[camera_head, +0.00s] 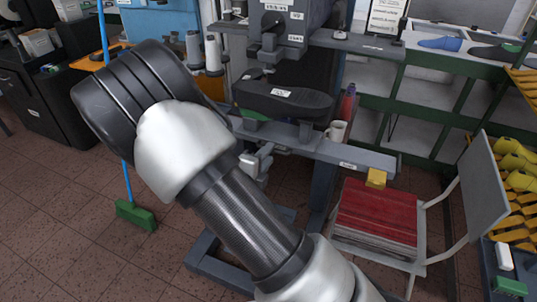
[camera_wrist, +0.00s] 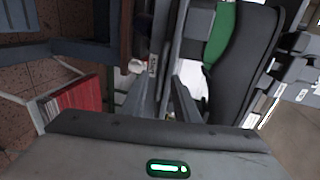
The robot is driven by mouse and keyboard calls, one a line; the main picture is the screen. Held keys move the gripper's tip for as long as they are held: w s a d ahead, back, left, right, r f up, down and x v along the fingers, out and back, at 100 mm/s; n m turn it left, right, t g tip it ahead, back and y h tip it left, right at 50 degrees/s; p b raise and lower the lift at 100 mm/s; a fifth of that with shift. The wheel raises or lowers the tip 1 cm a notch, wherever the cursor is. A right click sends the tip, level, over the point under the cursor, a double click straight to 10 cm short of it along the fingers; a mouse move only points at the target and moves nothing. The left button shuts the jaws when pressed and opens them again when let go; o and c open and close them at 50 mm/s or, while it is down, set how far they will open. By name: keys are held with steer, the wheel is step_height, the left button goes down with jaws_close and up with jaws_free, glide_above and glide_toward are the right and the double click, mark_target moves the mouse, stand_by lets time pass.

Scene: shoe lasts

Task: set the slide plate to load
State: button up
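A grey press machine stands in the middle of the head view. A long black shoe-shaped piece (camera_head: 284,100) with a white label lies on its lower part, and it also shows in the wrist view (camera_wrist: 243,62). Below it a grey bar (camera_head: 352,158) with a small label runs to the right; it looks like the slide plate, but I cannot read the label. My gripper (camera_head: 262,155) is mostly hidden behind my arm, beside the machine's left side. In the wrist view its dark fingers (camera_wrist: 160,98) reach toward grey bars. I cannot tell whether they touch or grip one.
A green broom (camera_head: 136,215) leans at left. Green shelving (camera_head: 440,105) stands behind. Floor at lower left is clear.

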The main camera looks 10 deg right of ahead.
steer(key=shift+w+d+f, duration=0.1)
steer(key=shift+w+d, duration=0.2)
steer(key=shift+w, duration=0.15)
jaws_close()
